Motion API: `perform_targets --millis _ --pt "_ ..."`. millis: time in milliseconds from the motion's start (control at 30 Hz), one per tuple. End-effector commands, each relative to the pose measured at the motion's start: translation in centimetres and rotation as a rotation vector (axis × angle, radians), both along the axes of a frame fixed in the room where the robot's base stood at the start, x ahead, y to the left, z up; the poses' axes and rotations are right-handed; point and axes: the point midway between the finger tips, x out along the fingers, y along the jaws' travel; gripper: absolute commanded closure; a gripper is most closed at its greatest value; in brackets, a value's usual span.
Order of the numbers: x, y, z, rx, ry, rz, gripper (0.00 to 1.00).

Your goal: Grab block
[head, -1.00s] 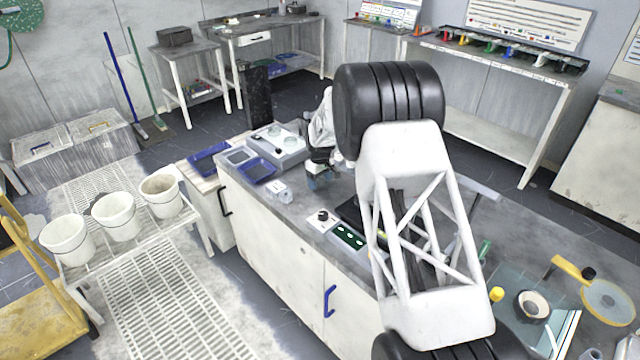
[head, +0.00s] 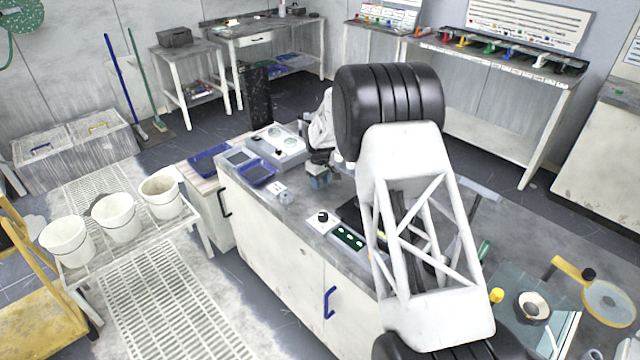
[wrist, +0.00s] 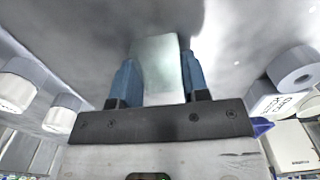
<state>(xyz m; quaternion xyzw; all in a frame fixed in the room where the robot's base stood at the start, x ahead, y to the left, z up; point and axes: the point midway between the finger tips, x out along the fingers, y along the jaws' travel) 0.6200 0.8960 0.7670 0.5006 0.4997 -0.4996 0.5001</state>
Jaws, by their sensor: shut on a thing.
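The block (wrist: 158,68) is a pale grey-green piece between the two blue fingers of my gripper (wrist: 157,80) in the wrist view. My gripper is shut on it, with a finger against each side, and the block's far end sticks out past the fingertips. In the head view my gripper (head: 318,178) is low over the grey bench top (head: 290,215), beyond my arm. The block is too small and covered there to make out clearly. I cannot tell whether it touches the bench.
A white panel with a black knob (head: 323,218) and a green board (head: 349,237) are nearer the front edge.

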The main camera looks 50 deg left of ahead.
Motion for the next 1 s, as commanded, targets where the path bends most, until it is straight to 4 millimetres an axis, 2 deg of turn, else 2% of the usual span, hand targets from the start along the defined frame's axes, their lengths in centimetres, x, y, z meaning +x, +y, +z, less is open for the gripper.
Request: perform_targets --millis 167,367,800,1000 --pt "0.0 0.0 0.3 0.001 0.0 0.0 0.84" --pt "0.0 0.0 1.8 0.002 -0.001 0.0 0.84" --pt "0.0 0.1 8.1 0.002 0.0 0.0 0.84" --pt "0.0 0.0 9.6 -0.001 0.001 0.0 0.84"
